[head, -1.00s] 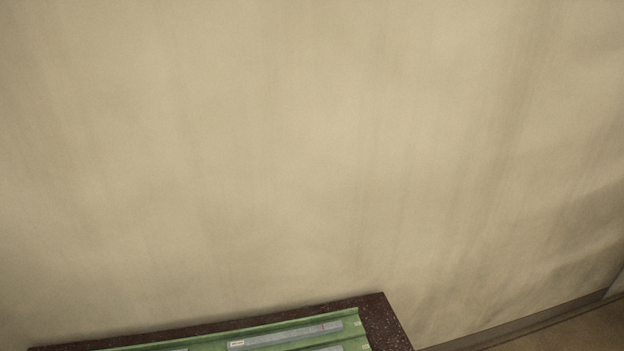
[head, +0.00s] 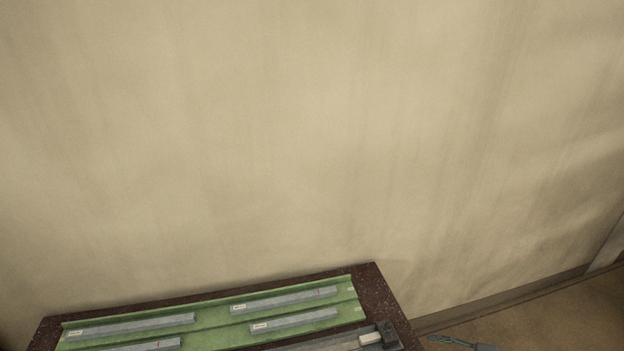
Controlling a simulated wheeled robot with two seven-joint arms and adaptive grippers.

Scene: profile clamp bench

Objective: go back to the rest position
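Neither of my grippers can be made out in the head view. The bench (head: 388,300) has a dark speckled top and shows at the bottom of the view. On it lies a green tray (head: 215,322) holding several grey profiles. One profile (head: 285,298) with a white label and a red mark lies at the back right. Another profile (head: 295,321) lies in front of it. A third profile (head: 130,326) lies at the back left. The front of the bench is cut off by the frame edge.
A dark grey fixture (head: 388,337) with a pale block (head: 370,338) sits at the bench's front right, partly cut off. A teal and grey object (head: 455,341), unclear, shows at the bottom edge. A beige wall (head: 300,130) fills the background. Brown floor (head: 550,315) lies at right.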

